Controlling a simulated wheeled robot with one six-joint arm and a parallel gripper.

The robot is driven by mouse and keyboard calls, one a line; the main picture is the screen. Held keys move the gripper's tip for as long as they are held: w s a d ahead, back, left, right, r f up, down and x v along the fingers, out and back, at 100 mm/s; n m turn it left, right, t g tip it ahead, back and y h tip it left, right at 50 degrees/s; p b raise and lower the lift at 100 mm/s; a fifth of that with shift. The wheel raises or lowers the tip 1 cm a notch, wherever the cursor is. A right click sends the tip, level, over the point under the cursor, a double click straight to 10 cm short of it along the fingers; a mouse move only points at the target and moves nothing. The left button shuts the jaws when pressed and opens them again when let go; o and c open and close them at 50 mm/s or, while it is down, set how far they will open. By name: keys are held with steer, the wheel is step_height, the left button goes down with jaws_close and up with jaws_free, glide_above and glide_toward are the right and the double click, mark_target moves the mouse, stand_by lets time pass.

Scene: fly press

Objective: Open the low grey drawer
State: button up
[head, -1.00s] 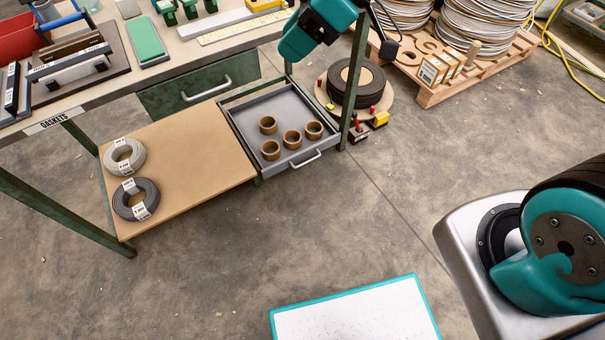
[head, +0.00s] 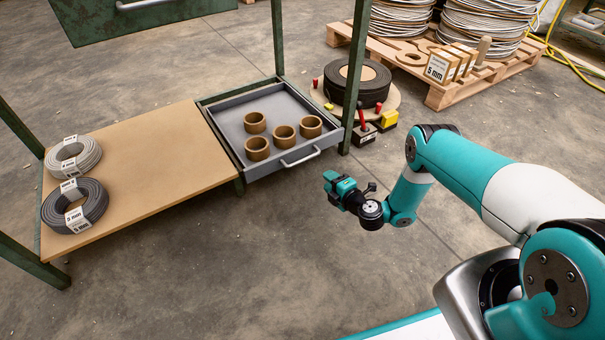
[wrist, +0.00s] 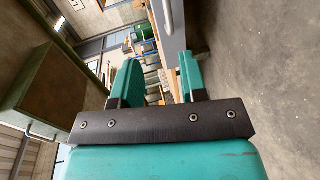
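The low grey drawer (head: 237,131) sits under the bench, right of the wooden shelf. Its front is about level with the shelf's front edge, and several brown rings (head: 284,132) stand inside. Its pale bar handle (head: 300,157) is on the front. My gripper (head: 329,182) is in front of the drawer, a little to the right and apart from the handle. In the wrist view, the fingers of my gripper (wrist: 158,78) are spread with nothing between them. What seems to be the grey drawer front (wrist: 167,35) shows beyond them, turned sideways.
A green upper drawer (head: 150,17) hangs above. A green bench leg (head: 356,75) stands right of the grey drawer. Beyond it are a black coil (head: 357,82) and a yellow block (head: 388,119). Wire coils (head: 75,205) lie on the wooden shelf (head: 150,150). Bare floor lies in front.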

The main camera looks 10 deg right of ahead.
mark_target(303, 161)
steer(key=shift+d+f+b+x, duration=0.1)
steer(key=shift+f+b+x, duration=0.1)
steer(key=shift+b+x, duration=2.45)
steer(key=shift+d+f+b+x, duration=0.1)
steer(key=shift+f+b+x, duration=0.05)
steer(key=shift+b+x, duration=2.55)
steer(key=shift+d+f+b+x, duration=0.1)
steer(key=shift+f+b+x, duration=0.1)
steer(key=shift+b+x, duration=2.45)
steer(key=shift+w+a+f+p, duration=0.1)
steer(key=shift+w+a+p, duration=0.15)
steer(key=shift+w+p, duration=0.35)
steer(key=shift+c, duration=0.2)
steer(key=shift+s, duration=0.15)
jaws_close()
